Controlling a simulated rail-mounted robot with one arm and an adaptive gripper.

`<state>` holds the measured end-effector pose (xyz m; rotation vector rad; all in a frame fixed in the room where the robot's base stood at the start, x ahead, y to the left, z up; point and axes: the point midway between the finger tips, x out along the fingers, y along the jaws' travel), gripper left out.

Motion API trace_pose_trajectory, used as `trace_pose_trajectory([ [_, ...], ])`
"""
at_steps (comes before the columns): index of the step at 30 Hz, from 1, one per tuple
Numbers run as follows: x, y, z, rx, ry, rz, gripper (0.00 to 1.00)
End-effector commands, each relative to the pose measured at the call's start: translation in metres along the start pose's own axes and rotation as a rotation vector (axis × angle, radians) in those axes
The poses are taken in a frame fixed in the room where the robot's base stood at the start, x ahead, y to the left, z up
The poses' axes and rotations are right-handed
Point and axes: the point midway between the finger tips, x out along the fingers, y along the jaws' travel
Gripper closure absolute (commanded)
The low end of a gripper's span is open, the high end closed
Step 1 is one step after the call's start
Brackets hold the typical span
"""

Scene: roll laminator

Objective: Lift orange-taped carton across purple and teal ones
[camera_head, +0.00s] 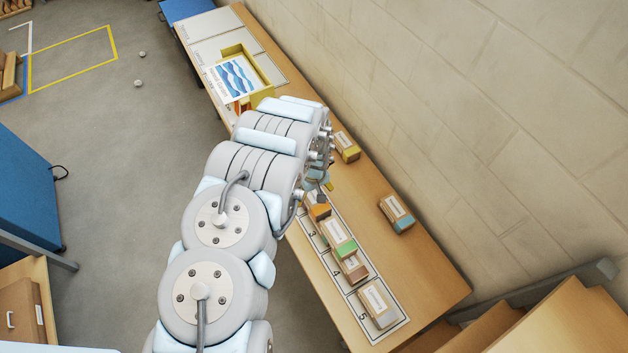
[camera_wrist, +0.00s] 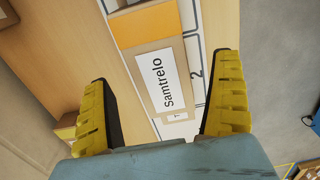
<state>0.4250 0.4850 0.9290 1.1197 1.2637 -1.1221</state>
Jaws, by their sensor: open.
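The orange-taped carton (camera_wrist: 164,80) lies between and beyond my fingers in the wrist view, its white label reading "Samtrelo" and its orange band towards the top. My gripper (camera_wrist: 163,72) is open, with one yellow finger on each side of the carton; I cannot tell whether either touches it. In the head view the orange-taped carton (camera_head: 319,210) sits on the numbered strip, partly hidden by my gripper (camera_head: 315,190). A carton with blue tape (camera_head: 397,214) lies apart, nearer the wall; I cannot tell if it is the teal one. I cannot make out a purple one.
Green-taped (camera_head: 340,239), brown (camera_head: 354,268) and grey-banded (camera_head: 378,304) cartons sit farther down the numbered strip (camera_head: 347,289). A yellow-taped carton (camera_head: 347,146) lies near the wall (camera_head: 480,110). A yellow tray (camera_head: 268,94) with a wave picture stands at the far end.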

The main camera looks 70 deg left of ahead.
Motion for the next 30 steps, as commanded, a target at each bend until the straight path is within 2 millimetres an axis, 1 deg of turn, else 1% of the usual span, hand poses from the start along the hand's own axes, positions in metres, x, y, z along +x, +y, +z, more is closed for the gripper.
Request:
trace_pose_trajectory([
  [3, -0.011, 0.002, -0.002, 0.001, 0.003, 0.003, 0.06],
  [14, -0.023, 0.003, -0.002, 0.001, 0.001, 0.004, 0.06],
  [22, -0.032, -0.001, -0.001, 0.0, 0.001, 0.0, 0.06],
  [27, -0.053, 0.001, -0.003, 0.001, 0.006, 0.003, 0.06],
  [30, -0.062, 0.001, -0.002, 0.002, 0.006, 0.003, 0.06],
])
